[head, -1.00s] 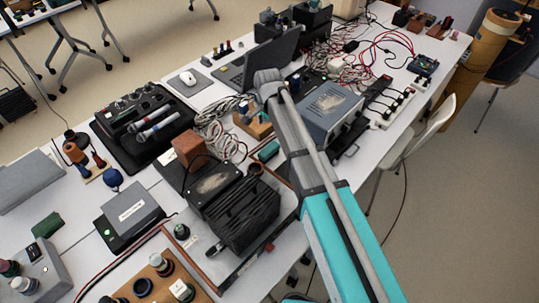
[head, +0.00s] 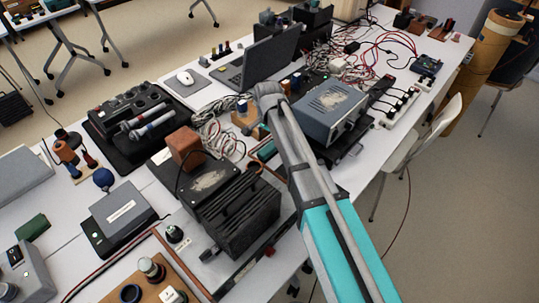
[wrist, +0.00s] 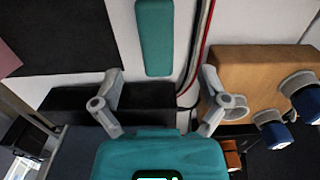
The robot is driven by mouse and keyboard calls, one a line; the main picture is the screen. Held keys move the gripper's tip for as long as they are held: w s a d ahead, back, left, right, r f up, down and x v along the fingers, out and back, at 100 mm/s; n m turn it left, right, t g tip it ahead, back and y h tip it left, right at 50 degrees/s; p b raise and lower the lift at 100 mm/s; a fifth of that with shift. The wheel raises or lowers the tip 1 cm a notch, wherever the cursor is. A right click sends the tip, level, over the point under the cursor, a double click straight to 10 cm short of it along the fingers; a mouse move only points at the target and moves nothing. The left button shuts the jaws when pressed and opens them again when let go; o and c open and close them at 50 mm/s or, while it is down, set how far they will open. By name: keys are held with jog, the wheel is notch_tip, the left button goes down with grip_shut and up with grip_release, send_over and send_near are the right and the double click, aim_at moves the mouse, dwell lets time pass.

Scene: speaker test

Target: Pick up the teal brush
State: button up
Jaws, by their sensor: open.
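The teal brush (wrist: 155,38) lies on the white table at the top middle of the wrist view, its long side running up the picture. Its upper end is cut off by the frame edge. In the head view, it shows as a small teal piece (head: 267,150) left of my arm, partly crowded by nearby things. My gripper (wrist: 160,90) is open and empty in the wrist view. Its two fingers stand wide apart below the brush in the picture, and the brush lines up with the gap between them.
A wooden block (wrist: 255,75) with blue-capped knobs is right of the brush, with red and black cables between. A dark slab (wrist: 60,35) lies to its left. In the head view, a black finned box (head: 240,212) and a grey instrument (head: 335,105) flank my arm.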

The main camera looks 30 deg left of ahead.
aim_at(269, 148)
jog(key=shift+f, duration=0.1)
dwell(0.3)
jog(key=shift+s+d+f+b, duration=0.1)
jog(key=shift+d+f+b, duration=0.05)
jog(key=shift+f+b, duration=2.45)
jog(key=shift+r, duration=0.1)
jog(key=c, duration=1.2)
jog(key=shift+c, duration=0.2)
jog(key=shift+r, duration=0.15)
notch_tip(269, 148, up, 2)
jog(key=p, duration=0.2)
jog(key=shift+r+p, duration=0.1)
jog(key=shift+p, duration=0.2)
jog(key=s+d+r+p, duration=0.2)
jog(key=s+r+p, duration=0.1)
jog(key=s+d+r+p, duration=0.3)
jog(key=s+r+p, duration=0.1)
jog(key=s+d+r+p, duration=0.3)
jog(key=s, duration=0.1)
jog(key=shift+s+d+r, duration=0.1)
jog(key=shift+s+r, duration=0.1)
jog(key=shift+r, duration=0.05)
